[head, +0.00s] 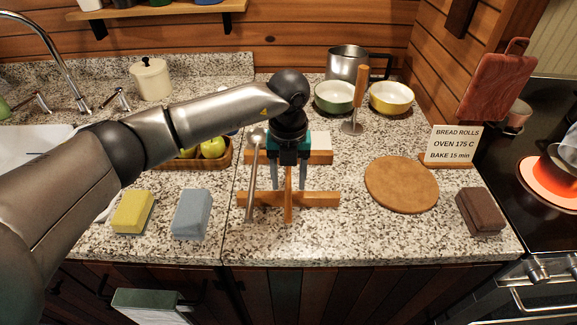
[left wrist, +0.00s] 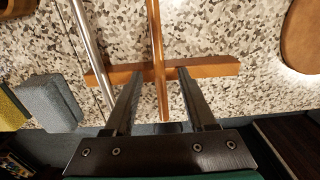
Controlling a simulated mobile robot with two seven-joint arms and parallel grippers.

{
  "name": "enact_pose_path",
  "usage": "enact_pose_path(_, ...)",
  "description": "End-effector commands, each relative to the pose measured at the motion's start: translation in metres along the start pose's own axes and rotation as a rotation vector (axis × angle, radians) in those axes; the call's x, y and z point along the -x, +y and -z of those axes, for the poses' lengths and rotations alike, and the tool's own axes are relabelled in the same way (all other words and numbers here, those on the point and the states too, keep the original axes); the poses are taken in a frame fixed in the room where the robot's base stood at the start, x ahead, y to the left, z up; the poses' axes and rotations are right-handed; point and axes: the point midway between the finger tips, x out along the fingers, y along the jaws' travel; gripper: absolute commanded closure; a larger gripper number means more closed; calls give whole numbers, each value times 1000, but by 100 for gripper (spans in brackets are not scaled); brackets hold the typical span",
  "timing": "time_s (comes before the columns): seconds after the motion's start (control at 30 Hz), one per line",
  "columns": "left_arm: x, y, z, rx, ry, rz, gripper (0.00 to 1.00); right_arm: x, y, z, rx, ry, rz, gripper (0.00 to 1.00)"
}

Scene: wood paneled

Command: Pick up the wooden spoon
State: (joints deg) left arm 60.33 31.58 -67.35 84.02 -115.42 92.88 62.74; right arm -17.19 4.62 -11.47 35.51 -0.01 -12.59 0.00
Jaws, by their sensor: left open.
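The wooden spoon's long handle (head: 288,212) lies across the front bar of a wooden rest (head: 325,199). Its far end is hidden behind my gripper. In the left wrist view the handle (left wrist: 158,60) runs between the fingers and over the bar (left wrist: 215,71). My left gripper (head: 289,187) points down over the handle with its jaws open. One finger is on each side of the handle, apart from it in the wrist view. My right gripper is in neither view.
A metal utensil (head: 253,182) lies on the rest just left of the handle. A blue-grey sponge (head: 191,214) and a yellow sponge (head: 133,212) lie further left. A round brown board (head: 401,184) is to the right. The counter in front of the rest is clear.

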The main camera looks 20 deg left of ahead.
Motion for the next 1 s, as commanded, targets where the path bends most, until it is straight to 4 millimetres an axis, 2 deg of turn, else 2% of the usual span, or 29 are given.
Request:
enact_pose_path(0.1,-8,0,0,0,0,1,44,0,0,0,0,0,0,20)
enact_pose_path(0.3,-8,0,0,0,-1,1,44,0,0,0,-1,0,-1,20)
enact_pose_path(0.8,-8,0,0,1,-1,1,99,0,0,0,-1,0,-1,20)
enact_pose_path(1.0,-8,0,0,1,-1,1,100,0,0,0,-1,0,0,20)
